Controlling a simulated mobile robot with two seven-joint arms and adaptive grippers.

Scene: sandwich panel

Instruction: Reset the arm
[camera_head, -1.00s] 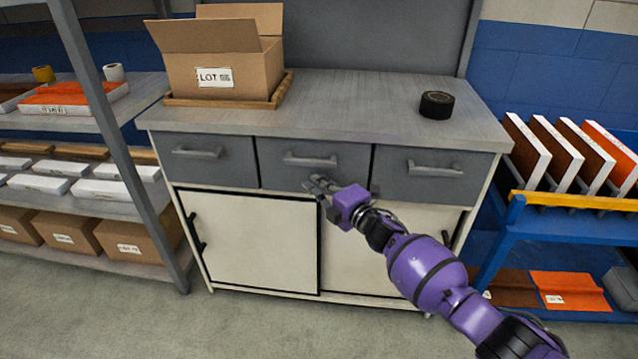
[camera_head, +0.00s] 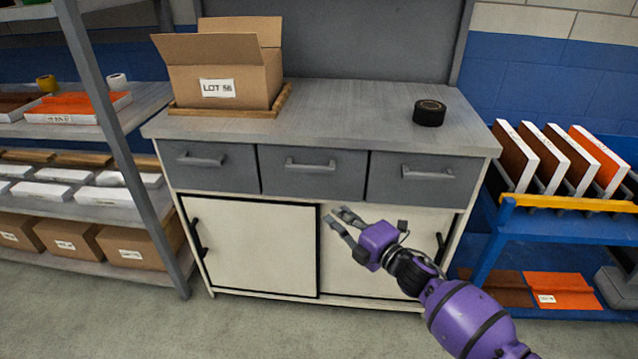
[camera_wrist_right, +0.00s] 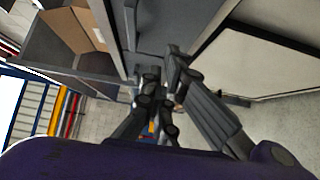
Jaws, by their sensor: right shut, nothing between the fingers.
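My right arm is purple and comes in from the lower right in the head view. My right gripper (camera_head: 337,215) is in front of the cabinet's lower doors, below the middle drawer, with nothing held. Its dark fingers also show in the right wrist view (camera_wrist_right: 163,98). My left gripper is not in view. The cabinet (camera_head: 312,233) has a row of 3 grey drawers, all closed, and pale doors below. The middle drawer's handle (camera_head: 311,165) is clear of the fingers.
An open cardboard box (camera_head: 224,78) sits on a wooden tray (camera_head: 220,112) on the countertop (camera_head: 340,110). A black tape roll (camera_head: 429,113) lies at its right. A stocked shelf rack (camera_head: 110,145) stands left, a blue rack with panels (camera_head: 550,230) right. Floor in front is clear.

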